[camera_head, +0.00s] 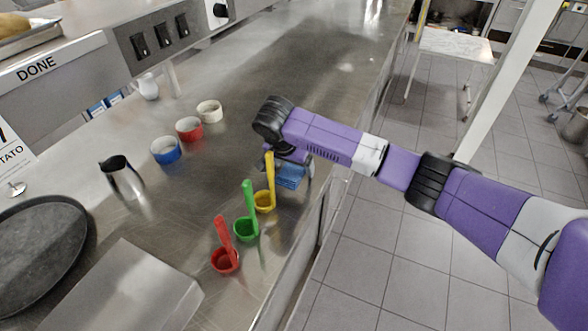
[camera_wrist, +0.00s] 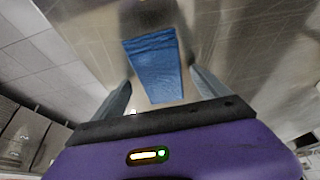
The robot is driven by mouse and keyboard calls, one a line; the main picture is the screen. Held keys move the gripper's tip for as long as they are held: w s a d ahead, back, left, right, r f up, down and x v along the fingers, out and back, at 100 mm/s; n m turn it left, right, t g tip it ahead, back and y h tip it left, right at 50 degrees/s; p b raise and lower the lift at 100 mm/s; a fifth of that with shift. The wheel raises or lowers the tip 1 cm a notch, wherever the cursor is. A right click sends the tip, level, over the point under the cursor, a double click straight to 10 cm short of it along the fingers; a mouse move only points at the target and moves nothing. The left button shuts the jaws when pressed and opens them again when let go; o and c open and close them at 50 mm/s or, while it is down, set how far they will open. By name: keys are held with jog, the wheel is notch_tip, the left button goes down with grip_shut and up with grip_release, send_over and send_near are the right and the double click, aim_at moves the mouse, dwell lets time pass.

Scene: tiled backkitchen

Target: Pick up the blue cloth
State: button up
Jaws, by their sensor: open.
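The blue cloth (camera_head: 290,176) lies folded on the steel counter near its right edge, partly hidden behind my gripper in the head view. In the wrist view the blue cloth (camera_wrist: 153,66) shows as a flat folded rectangle between and beyond my fingers. My gripper (camera_wrist: 160,95) is open, with one finger on each side of the cloth and a gap to each. In the head view my gripper (camera_head: 290,172) is over the cloth at the end of the purple arm. I cannot tell whether the fingers touch the counter.
Yellow (camera_head: 265,202), green (camera_head: 246,229) and red (camera_head: 225,260) scoops stand close by toward the front. Blue (camera_head: 165,151), red (camera_head: 189,129) and white (camera_head: 209,111) bowls sit to the left. The counter (camera_head: 300,75) behind is clear.

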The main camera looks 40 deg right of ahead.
aim_at(293, 169)
jog(key=c, duration=1.4)
jog(key=shift+r, duration=0.15)
jog(key=shift+c, duration=0.2)
notch_tip(293, 169, up, 20)
jog(key=p, duration=0.1)
jog(key=shift+p, duration=0.3)
jog(key=o, duration=0.6)
jog(key=c, duration=0.4)
